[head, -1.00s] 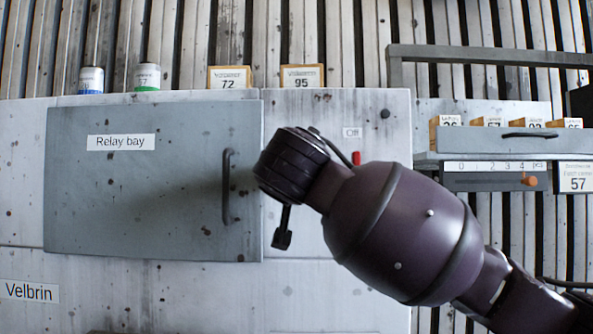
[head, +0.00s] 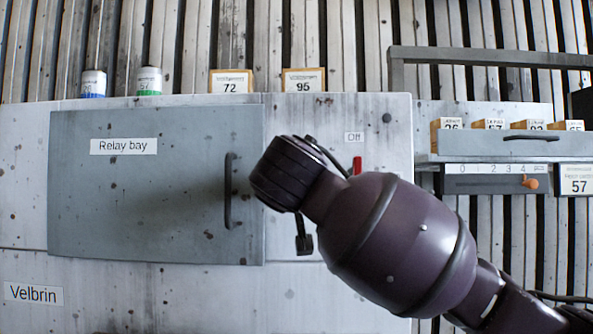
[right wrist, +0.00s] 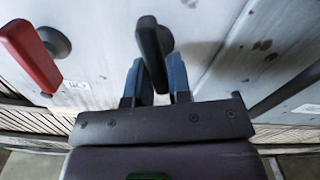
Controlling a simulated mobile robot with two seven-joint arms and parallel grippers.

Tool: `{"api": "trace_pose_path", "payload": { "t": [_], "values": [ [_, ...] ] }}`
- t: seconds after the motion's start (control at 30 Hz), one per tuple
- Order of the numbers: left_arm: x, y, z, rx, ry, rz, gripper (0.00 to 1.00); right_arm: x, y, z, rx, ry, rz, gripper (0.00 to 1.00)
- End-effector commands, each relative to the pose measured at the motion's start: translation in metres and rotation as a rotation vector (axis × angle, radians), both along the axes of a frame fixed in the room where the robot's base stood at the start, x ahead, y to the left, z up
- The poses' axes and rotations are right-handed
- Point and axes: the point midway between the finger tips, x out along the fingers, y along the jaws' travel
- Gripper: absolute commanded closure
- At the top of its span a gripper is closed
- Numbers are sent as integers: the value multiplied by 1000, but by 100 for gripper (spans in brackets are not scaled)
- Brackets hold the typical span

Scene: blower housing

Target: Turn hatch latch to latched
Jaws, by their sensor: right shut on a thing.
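The grey hatch (head: 110,205), labelled "Relay bay", lies flat against the pale housing front and looks closed. My right gripper (right wrist: 156,74) is shut on the black hatch latch (right wrist: 150,40), with one blue finger on each side of it in the right wrist view. The latch stands out from a round dark base on the pale panel. In the head view, my right wrist hides the latch and the fingertips at the hatch's right edge. My left gripper is in neither view.
A red lever (right wrist: 30,55) is left of my gripper in the wrist view; its red tip (head: 357,165) shows under the "Off" label in the head view. The hatch's dark handle (head: 228,190) is close left of my wrist. A shelf drawer (head: 510,146) is at right.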

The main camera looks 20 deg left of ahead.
Motion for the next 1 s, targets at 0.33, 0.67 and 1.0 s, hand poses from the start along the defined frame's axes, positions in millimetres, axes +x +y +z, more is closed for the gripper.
{"api": "trace_pose_path", "payload": {
  "t": [0.33, 0.67, 1.0],
  "values": [
    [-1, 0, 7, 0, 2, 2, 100, 0, 3, -1, -316, -91, -5, 100],
    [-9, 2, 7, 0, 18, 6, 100, 0, 6, -5, -617, -179, -7, 100],
    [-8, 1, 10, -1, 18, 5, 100, 0, 8, -9, -912, -264, -9, 100]
  ]
}}
